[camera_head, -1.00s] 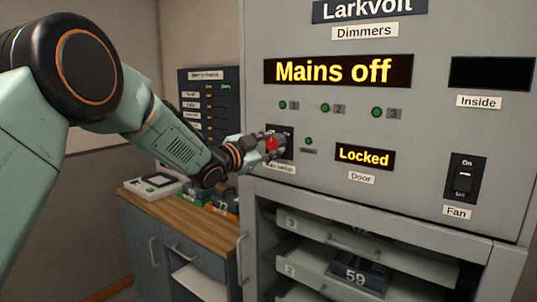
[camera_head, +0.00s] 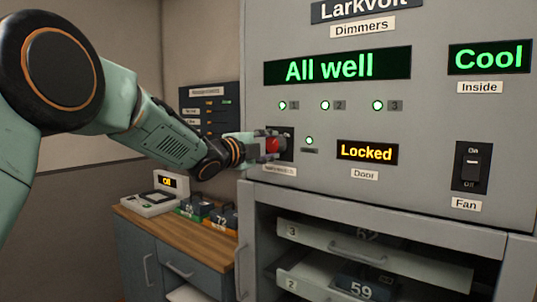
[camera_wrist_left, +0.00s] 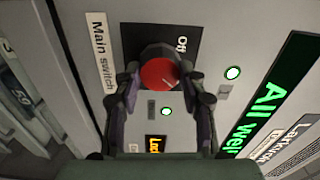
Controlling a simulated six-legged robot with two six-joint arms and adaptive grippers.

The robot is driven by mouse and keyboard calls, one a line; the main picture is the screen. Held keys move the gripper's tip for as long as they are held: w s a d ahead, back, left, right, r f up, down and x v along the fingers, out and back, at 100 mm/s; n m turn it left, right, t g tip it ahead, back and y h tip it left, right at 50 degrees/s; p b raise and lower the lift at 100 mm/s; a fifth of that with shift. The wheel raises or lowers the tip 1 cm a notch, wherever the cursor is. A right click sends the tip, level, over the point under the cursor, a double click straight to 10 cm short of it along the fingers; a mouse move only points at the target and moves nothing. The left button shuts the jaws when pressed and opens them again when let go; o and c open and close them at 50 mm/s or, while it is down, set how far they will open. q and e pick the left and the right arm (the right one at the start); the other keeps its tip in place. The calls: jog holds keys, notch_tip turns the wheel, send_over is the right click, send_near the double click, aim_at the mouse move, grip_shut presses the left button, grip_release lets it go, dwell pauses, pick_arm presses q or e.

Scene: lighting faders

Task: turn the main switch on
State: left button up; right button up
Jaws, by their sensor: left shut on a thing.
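The main switch is a red round knob (camera_head: 273,146) on a black plate (camera_wrist_left: 187,40) on the grey Larkvolt cabinet front. In the left wrist view the red knob (camera_wrist_left: 159,73) sits between the two fingers of my left gripper (camera_wrist_left: 162,90), which is shut on it. The label "Main switch" and the word "Off" show beside it there. The main display (camera_head: 338,65) reads "All well" in green. The inside display (camera_head: 489,57) reads "Cool" in green. The small lamp (camera_head: 309,141) by the switch is lit. My right gripper is in neither view.
The fan switch (camera_head: 472,166) is at the right of the panel, and the door display (camera_head: 367,152) reads "Locked". Open shelves with dimmer modules (camera_head: 362,288) are below. A wooden counter (camera_head: 150,222) at left holds a small device (camera_head: 160,195) and several numbered modules.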

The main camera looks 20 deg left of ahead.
pick_arm(q)
jog(key=shift+r+m+b, duration=0.25)
jog(key=shift+m+b, duration=0.05)
jog(key=shift+m, duration=0.1)
dwell(0.3)
jog(key=o, duration=1.1)
jog(key=shift+w+f, duration=0.15)
jog(key=shift+w, duration=0.05)
jog(key=shift+o, duration=0.2)
jog(key=shift+s, duration=0.25)
jog(key=v, duration=1.2)
jog(key=shift+w, duration=0.15)
